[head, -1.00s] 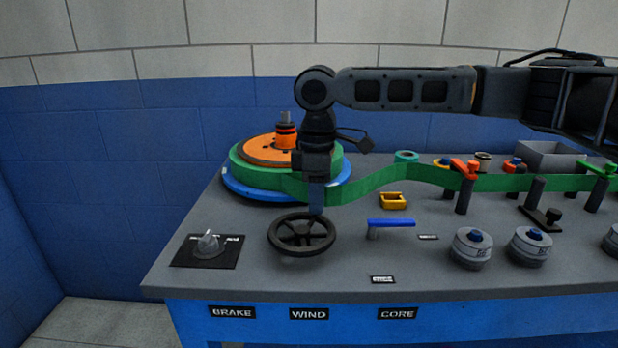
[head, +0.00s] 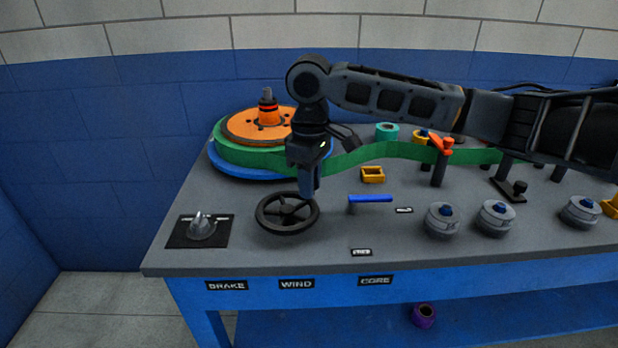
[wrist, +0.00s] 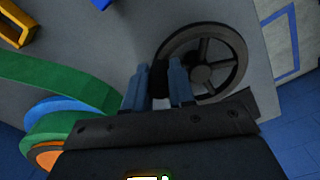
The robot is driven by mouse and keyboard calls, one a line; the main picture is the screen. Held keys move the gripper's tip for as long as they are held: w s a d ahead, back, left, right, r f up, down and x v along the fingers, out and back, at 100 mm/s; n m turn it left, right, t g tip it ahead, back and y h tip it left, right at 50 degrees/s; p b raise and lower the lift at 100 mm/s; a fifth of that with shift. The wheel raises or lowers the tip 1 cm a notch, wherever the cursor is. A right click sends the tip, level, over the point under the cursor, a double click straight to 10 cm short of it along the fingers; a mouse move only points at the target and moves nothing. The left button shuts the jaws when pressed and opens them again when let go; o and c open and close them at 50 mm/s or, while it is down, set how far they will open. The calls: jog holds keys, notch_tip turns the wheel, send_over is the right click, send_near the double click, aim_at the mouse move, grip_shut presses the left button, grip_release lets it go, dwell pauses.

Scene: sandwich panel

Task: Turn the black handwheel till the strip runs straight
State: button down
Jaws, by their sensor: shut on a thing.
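The black handwheel (head: 268,227) lies flat at the front left of the bench, above the WIND label. My gripper (head: 309,199) points down at the wheel's right far rim. In the wrist view my gripper (wrist: 158,92) is shut on a dark part at the rim of the handwheel (wrist: 238,65), likely its knob; the fingers mostly hide it. The green strip (head: 375,153) leaves the wound green roll (head: 235,155) and bends in a curve toward the orange-handled post at right. The roll sits on a blue disc with an orange plate on top. My arm hides part of the strip.
A clear knob on a black plate (head: 188,240) stands left of the wheel. A blue lever (head: 370,199) and yellow block (head: 372,175) lie to its right, then several grey round weights (head: 442,218). A purple roll (head: 423,315) lies on the lower shelf.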

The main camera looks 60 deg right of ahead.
jog(key=c, duration=0.9)
grip_release()
jog(key=shift+c, duration=0.2)
jog(key=shift+r, duration=0.1)
notch_tip(320, 180, up, 8)
jog(key=shift+f, duration=0.2)
